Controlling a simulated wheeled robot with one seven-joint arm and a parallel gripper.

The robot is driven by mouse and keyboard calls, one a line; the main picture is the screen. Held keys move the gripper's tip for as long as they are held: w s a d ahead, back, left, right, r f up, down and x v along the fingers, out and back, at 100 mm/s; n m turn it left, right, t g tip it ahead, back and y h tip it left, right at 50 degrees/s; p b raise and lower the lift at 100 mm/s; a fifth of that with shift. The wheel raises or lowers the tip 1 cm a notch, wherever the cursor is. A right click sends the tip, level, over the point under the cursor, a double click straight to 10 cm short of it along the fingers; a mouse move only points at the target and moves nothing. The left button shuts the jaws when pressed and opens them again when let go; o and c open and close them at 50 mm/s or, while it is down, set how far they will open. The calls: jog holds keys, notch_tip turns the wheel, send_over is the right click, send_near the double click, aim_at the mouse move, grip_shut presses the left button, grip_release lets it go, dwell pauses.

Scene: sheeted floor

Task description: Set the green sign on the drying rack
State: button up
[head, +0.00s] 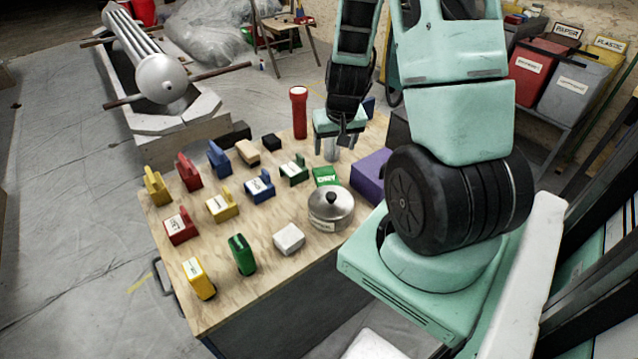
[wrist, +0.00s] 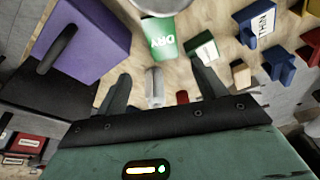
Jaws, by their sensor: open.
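A green sign with white lettering (head: 326,176) sits on the wooden table, between a lidded steel pot and a purple box. In the wrist view the sign (wrist: 164,40) reads "DRY" and lies beyond my fingertips. My gripper (head: 333,142) is open above the back right of the table, behind the sign in the head view. In the wrist view my gripper (wrist: 160,78) has its fingers spread, with a pale grey cylinder (wrist: 154,87) showing between them. I cannot tell whether they touch it. I cannot tell which thing is the drying rack.
A steel pot (head: 331,206), a purple box (head: 371,174) and a red flashlight (head: 299,112) stand near the sign. Several coloured labelled blocks fill the table's left part. A wooden frame (head: 283,30) stands behind. Bare tabletop shows between the blocks.

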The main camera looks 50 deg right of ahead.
send_near(327, 179)
jog(key=shift+s+x, duration=0.2)
jog(key=shift+x, duration=0.75)
jog(key=shift+w+p+x, duration=0.1)
jog(key=shift+p+x, duration=0.15)
jog(key=shift+x, duration=1.35)
jog(key=shift+w+p+x, duration=0.15)
jog(key=shift+p+x, duration=0.05)
jog(key=shift+x, duration=1.4)
jog(key=shift+d+r, duration=0.1)
jog(key=c, duration=0.8)
notch_tip(327, 179, up, 10)
jog(key=shift+r, duration=0.1)
